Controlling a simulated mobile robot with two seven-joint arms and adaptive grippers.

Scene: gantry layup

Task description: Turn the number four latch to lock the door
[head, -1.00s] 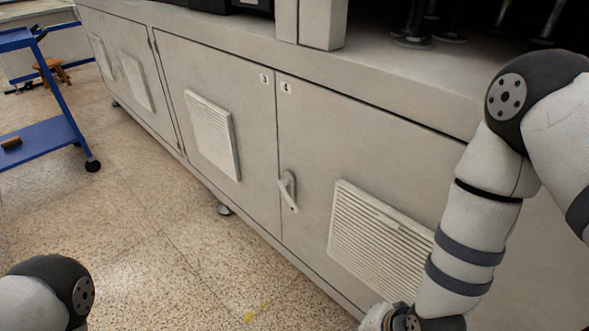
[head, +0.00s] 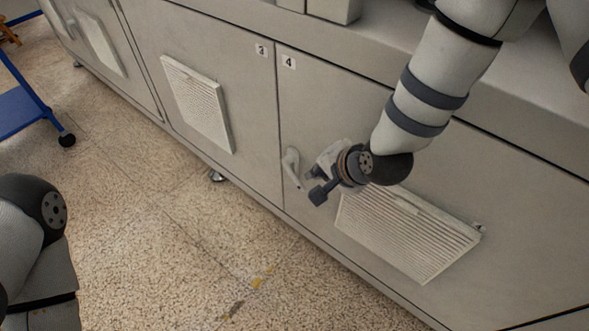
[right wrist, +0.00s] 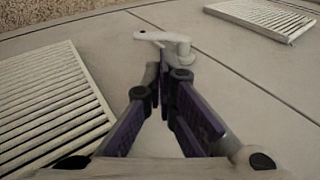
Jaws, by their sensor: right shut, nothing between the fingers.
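The number four latch (head: 291,168) is a light grey lever handle near the left edge of the door marked 4 (head: 330,120). In the head view it hangs steeply, its lower end leaning right. My right gripper (head: 316,183) is just right of the latch. In the right wrist view, the gripper (right wrist: 166,72) has its purple-sided fingers converging at the tips, shut and empty. The latch (right wrist: 170,40) shows just beyond the tips there; I cannot tell whether they touch it. Of my left arm only a link shows at lower left; its gripper is out of view.
A louvred vent (head: 410,235) is right of and below my right gripper on door 4. Door 3 (head: 245,110) adjoins on the left with its own vent (head: 198,103). A blue cart (head: 22,115) stands far left. The speckled floor (head: 150,220) in front is clear.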

